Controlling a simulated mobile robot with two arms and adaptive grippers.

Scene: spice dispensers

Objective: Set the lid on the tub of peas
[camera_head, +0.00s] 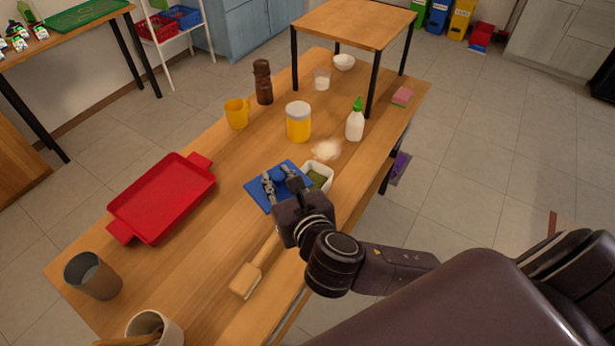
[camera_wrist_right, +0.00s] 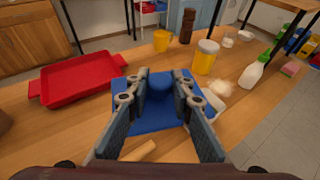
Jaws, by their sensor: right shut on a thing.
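The blue square lid (camera_head: 256,188) is in my right gripper (camera_head: 281,181). In the right wrist view, the two fingers are closed around the lid's round blue knob (camera_wrist_right: 161,86), and the flat blue plate (camera_wrist_right: 150,124) spreads out beneath. The tub of peas (camera_head: 318,178) is a small white square tub with green contents, just right of the lid in the head view. The lid's edge overlaps the tub's left side in the picture; I cannot tell whether they touch. In the wrist view the lid and right finger hide most of the tub. My left gripper is not in view.
A red tray (camera_head: 165,198) lies left of the lid. A wooden tool (camera_head: 246,279) lies in front, near the table's edge.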

